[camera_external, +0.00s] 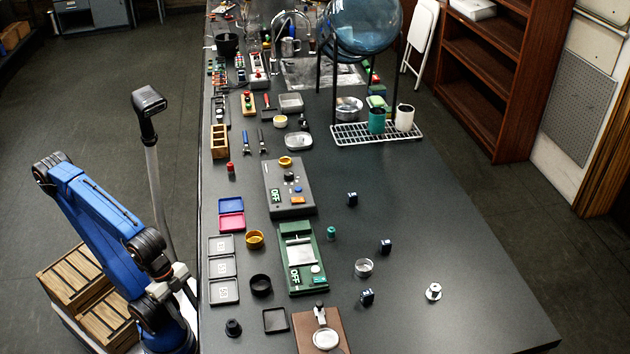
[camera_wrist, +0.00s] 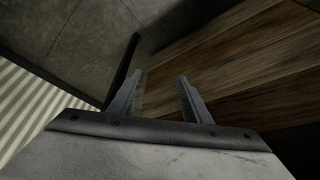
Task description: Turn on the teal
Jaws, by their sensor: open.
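A green-teal device (camera_external: 302,258) lies on the dark table, in the middle of the near half. It has a pale plate in its upper part, a small round pale green part near its lower right, and a label reading "OFF". A small teal cylinder (camera_external: 331,233) stands just right of it. My gripper (camera_wrist: 160,92) is open and empty in the wrist view, over wood planks and dark floor. In the external view my arm is folded at the table's left side, well left of the device. The fingertips are not clear there.
A grey device (camera_external: 288,187), also labelled "OFF", lies behind the green one. A brown board (camera_external: 305,330) is in front.

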